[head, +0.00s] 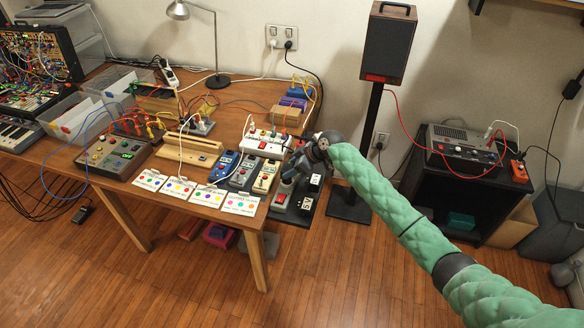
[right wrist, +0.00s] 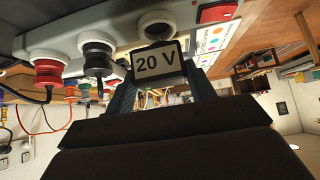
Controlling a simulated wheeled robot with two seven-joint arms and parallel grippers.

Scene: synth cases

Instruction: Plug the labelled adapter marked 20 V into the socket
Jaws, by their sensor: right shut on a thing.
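The adapter marked 20 V (right wrist: 158,62) shows its black-rimmed white label in the right wrist view. My right gripper (right wrist: 160,88) is shut on it, with dark fingers on both sides. Just past the label is a white round socket (right wrist: 157,24) on a grey box (right wrist: 120,12); I cannot tell whether the adapter touches it. Beside it, a black plug (right wrist: 97,58) and a red plug (right wrist: 46,72) sit in other sockets. In the head view my right gripper (head: 302,162) is over the table's right end, and the arm hides the adapter. My left gripper is not in view.
A red button (right wrist: 217,12) is on the grey box near the white socket. In the head view, black labelled blocks (head: 309,203) stand at the table's right edge. A white power strip (head: 262,145), several small boxes and colour-dot cards (head: 232,200) crowd the area to the left.

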